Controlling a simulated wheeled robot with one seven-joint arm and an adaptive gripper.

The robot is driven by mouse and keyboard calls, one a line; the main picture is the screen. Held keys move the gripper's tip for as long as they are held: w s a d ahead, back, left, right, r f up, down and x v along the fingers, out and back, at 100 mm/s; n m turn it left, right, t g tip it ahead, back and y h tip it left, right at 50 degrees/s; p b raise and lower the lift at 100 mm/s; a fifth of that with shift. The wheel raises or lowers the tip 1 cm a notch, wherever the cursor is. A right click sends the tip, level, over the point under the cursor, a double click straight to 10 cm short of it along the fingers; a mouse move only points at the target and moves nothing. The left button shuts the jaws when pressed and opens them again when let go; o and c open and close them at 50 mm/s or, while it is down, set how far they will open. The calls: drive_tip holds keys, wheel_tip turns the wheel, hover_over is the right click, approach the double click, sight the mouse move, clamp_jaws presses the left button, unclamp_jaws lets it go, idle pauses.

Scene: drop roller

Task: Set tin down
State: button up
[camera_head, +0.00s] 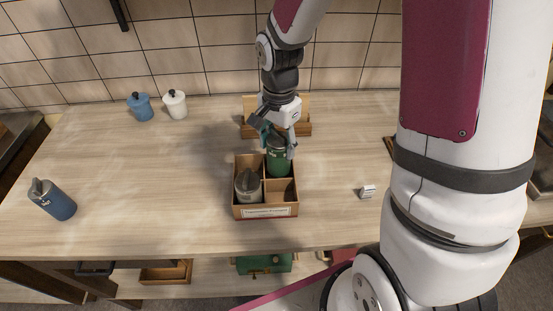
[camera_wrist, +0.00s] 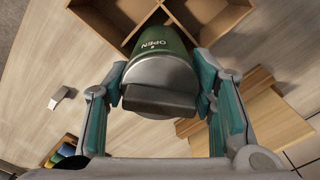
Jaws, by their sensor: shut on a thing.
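A green tin (camera_head: 278,162) is upright in my gripper (camera_head: 278,138), at the back right compartment of a wooden divided box (camera_head: 265,212). In the wrist view the tin (camera_wrist: 162,60) shows its lid end and the word OPEN, with a finger against each side. My gripper (camera_wrist: 162,80) is shut on it. The tin's base is hidden, so I cannot tell whether it touches the compartment floor. A grey tin (camera_head: 248,187) stands in the front left compartment. The front right compartment looks empty.
A wooden holder (camera_head: 304,126) stands just behind the box. A blue jar (camera_head: 140,106) and a white jar (camera_head: 175,104) stand at the back left. A blue canister (camera_head: 52,200) is at the far left. A small white block (camera_head: 367,191) lies right. The table's left middle is clear.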

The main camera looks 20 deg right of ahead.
drive_tip(key=shift+f, duration=2.45)
drive_tip(key=shift+f, duration=0.15)
drive_tip(key=o, duration=1.3)
wheel_tip(320, 180, up, 12)
drive_tip(key=shift+r+b, duration=0.15)
drive_tip(key=shift+b, duration=0.25)
drive_tip(key=s+r+n+t, duration=0.2)
drive_tip(key=s+r+n, duration=0.2)
drive_tip(key=s+r, duration=0.1)
drive_tip(key=s+r+n+t, duration=0.1)
drive_tip(key=s+r+n, duration=0.3)
drive_tip(key=s+r, duration=0.1)
drive_tip(key=s+r+n+t, duration=0.2)
drive_tip(key=s+r+n, duration=0.2)
drive_tip(key=s+r, duration=0.1)
drive_tip(key=shift+s+r+n+t, duration=0.25)
drive_tip(key=shift+s+n+t, duration=0.05)
drive_tip(key=shift+s, duration=0.45)
